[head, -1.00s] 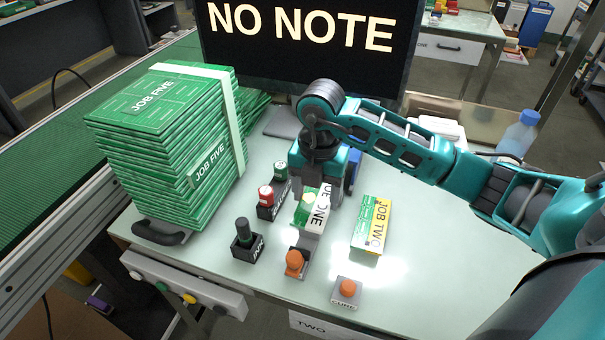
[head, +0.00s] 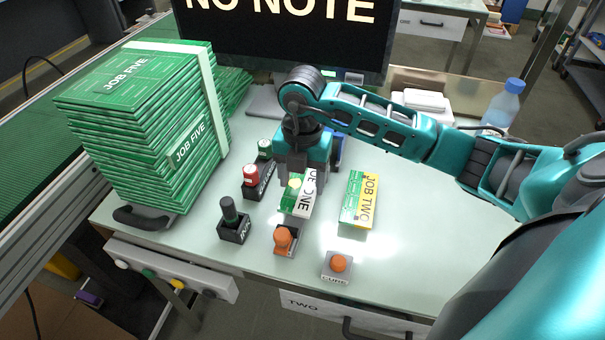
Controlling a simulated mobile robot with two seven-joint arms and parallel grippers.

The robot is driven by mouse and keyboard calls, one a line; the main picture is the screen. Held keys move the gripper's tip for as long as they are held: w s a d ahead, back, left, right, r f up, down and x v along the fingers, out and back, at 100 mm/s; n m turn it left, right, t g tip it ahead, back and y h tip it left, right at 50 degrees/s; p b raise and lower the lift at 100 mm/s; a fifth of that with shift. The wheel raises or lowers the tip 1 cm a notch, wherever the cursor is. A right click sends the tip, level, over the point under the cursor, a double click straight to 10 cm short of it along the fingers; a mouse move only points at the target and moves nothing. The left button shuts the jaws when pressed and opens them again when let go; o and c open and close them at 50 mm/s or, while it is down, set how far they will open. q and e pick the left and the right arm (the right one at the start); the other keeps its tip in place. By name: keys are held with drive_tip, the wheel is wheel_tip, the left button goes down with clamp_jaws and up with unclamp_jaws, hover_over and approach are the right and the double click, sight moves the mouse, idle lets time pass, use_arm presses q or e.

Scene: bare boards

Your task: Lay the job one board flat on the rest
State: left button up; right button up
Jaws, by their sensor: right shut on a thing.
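The job one board (head: 300,207), green and white with black lettering, is under my right gripper near the middle of the table. My right gripper (head: 303,182) points down and is shut on this board, covering part of its far side and lettering. The board looks about level. I cannot tell whether it touches anything below. I cannot make out the rest clearly; the board and gripper may hide it. My left gripper is not in view.
The job two board (head: 359,205) lies just right. Red-topped (head: 251,178) and dark-topped (head: 230,213) stamps stand left; an orange-topped one (head: 284,238) and the CURE button (head: 338,265) stand in front. A tall job five stack (head: 150,125) is at left.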

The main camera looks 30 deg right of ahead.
idle(0.4)
drive_tip(key=shift+f+b, duration=0.3)
drive_tip(key=shift+f, duration=0.1)
drive_tip(key=o, duration=1.1)
drive_tip(key=shift+o, duration=0.2)
drive_tip(key=shift+r, duration=0.1)
wheel_tip(320, 180, up, 13)
drive_tip(key=p, duration=0.1)
